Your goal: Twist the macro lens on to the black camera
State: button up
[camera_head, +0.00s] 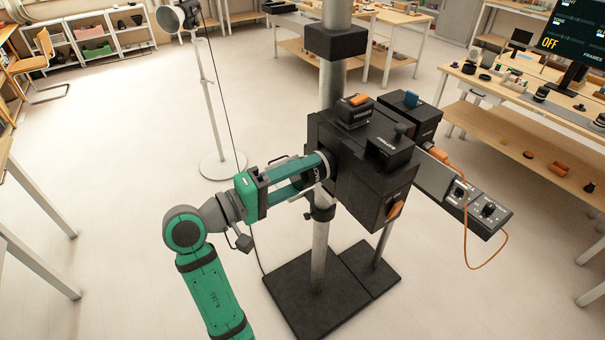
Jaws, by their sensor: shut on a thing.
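The black camera (352,180) is a large boxy body mounted on a grey metal column. My gripper (310,174) reaches it from the left, with its two teal fingers level and pointing right. The fingers are shut on a dark round lens (318,170) at the camera's left face. White lettering shows on the lens, partly hidden, and I take it for the macro lens. The lens appears to be against the camera's face. I cannot tell whether it is locked in the mount.
The column stands on a black floor base (315,290). A control panel (470,200) with knobs and an orange cable juts out right of the camera. A lamp stand (222,165) is behind my arm. A bench (520,95) with small props is at right. Open floor lies left.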

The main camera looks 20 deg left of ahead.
jog(key=shift+d, duration=0.1)
jog(key=shift+m, duration=1.5)
jog(key=shift+w, duration=0.1)
jog(key=shift+f+m, duration=0.1)
jog(key=shift+m, duration=1.4)
jog(key=o, duration=1.2)
jog(key=shift+o, duration=0.2)
